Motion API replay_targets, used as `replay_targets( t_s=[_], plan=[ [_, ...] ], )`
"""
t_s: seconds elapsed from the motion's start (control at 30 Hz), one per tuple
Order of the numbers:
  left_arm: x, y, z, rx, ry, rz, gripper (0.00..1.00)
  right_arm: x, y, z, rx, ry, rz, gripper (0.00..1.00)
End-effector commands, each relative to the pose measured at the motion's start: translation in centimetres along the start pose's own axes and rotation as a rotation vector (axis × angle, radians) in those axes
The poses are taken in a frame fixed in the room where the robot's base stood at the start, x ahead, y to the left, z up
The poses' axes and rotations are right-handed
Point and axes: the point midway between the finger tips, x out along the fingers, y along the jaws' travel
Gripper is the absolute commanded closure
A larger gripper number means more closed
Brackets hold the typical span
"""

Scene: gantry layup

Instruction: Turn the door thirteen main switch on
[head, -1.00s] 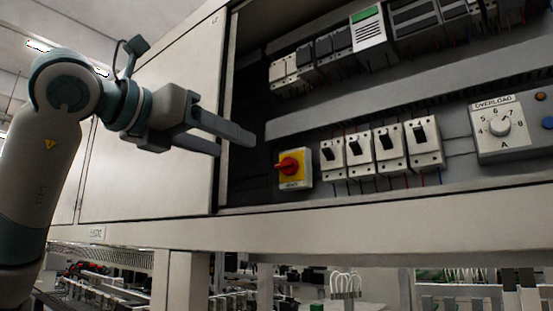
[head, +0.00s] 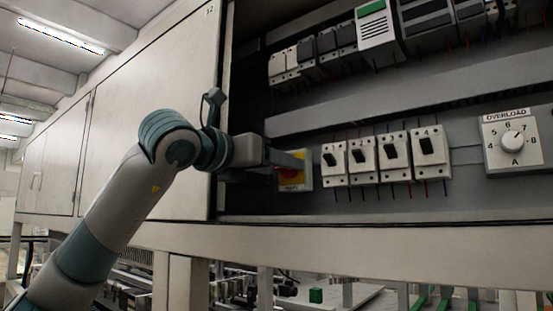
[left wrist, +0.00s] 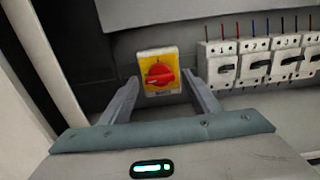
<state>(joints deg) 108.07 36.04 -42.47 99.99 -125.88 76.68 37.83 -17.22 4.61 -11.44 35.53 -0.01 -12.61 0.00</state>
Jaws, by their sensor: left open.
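The main switch is a red rotary knob on a yellow plate (head: 294,184), low at the left of the open cabinet bay. In the head view my left gripper covers part of it. In the left wrist view the red knob (left wrist: 160,74) shows fully, its grip bar lying nearly level. My left gripper (head: 296,162) is open and empty. In the left wrist view its fingers (left wrist: 161,88) point at the switch, one on either side of the yellow plate. I cannot tell whether they touch anything. My right gripper is not in view.
Several numbered breakers (head: 394,156) stand in a row just right of the switch. An overload dial (head: 512,141) is farther right. A pale cabinet door (head: 150,110) borders the bay on the left, and a sill (head: 380,243) runs below it.

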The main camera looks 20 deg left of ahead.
Motion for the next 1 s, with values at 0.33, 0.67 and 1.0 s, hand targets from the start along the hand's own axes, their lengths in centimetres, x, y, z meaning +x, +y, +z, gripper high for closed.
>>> replay_targets(
  t_s=[0.33,0.67,1.0],
  plan=[
    [0.25,-0.01,-0.05,0.000,0.000,0.000,0.44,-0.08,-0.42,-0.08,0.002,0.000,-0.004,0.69],
    [0.22,-0.01,-0.03,0.001,0.000,-0.001,0.85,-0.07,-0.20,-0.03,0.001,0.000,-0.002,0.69],
    [0.17,-0.02,-0.07,0.069,-0.002,0.000,0.85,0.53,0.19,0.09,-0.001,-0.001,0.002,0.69]
  ],
)
